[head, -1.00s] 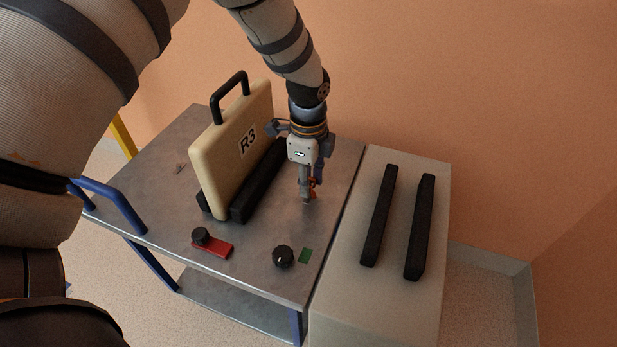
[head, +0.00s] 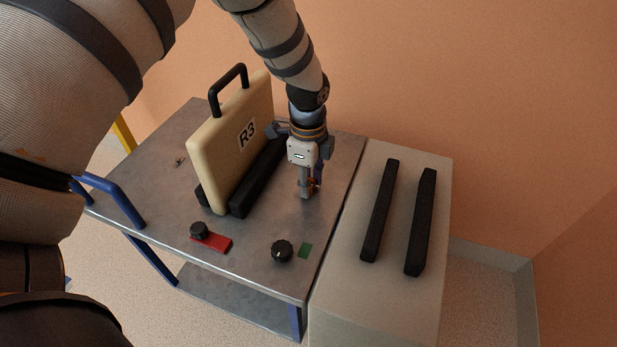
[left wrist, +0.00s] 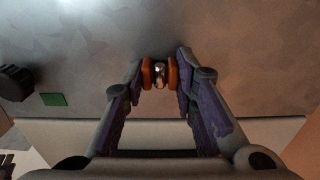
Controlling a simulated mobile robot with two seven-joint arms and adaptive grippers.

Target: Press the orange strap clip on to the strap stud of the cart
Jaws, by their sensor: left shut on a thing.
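My left gripper (head: 309,190) points down at the metal top of the cart (head: 165,212), to the right of the cream R3 case. Its fingers are shut on the orange strap clip (head: 315,184). In the left wrist view the clip shows as two orange sides (left wrist: 147,73) between the fingertips. A shiny metal piece, which looks like the strap stud (left wrist: 159,71), shows between these sides. I cannot tell whether the clip is seated on it. In the head view the stud is hidden by the gripper. My right gripper is not in view.
The cream case (head: 232,140) stands upright by a black rail (head: 257,178) on the cart. A red piece with a black knob (head: 213,240), a dial (head: 282,251) and a green patch (head: 305,250) lie nearer. A pale block (head: 397,215) with two black bars is at right.

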